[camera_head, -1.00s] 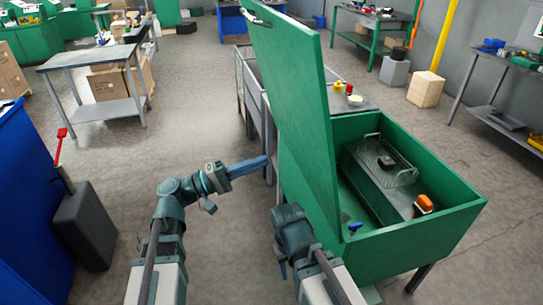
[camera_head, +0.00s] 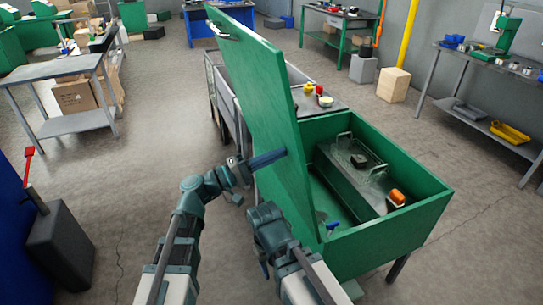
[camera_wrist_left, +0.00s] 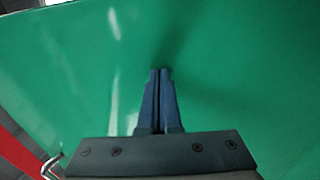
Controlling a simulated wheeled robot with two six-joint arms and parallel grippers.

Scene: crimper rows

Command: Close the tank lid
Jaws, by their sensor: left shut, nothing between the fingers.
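The tank (camera_head: 385,240) is a green open-topped box at the right in the head view. Its green lid (camera_head: 265,100) stands raised, hinged along the tank's left side and leaning left, with a handle (camera_head: 218,32) near its top edge. My left gripper (camera_head: 284,153) is shut and empty, its blue fingers pointing at the lid's outer left face. In the left wrist view the closed fingers (camera_wrist_left: 160,72) point at the green lid surface (camera_wrist_left: 230,70), very close; I cannot tell whether they touch. My right gripper (camera_head: 265,268) hangs low in front of the lid; its fingers are unclear.
Inside the tank are a wire basket (camera_head: 358,157), an orange item (camera_head: 396,197) and a blue-handled item (camera_head: 332,226). A grey cart (camera_head: 215,95) stands behind the lid. A dark block with a red lever (camera_head: 60,240) stands at the left. The floor between is clear.

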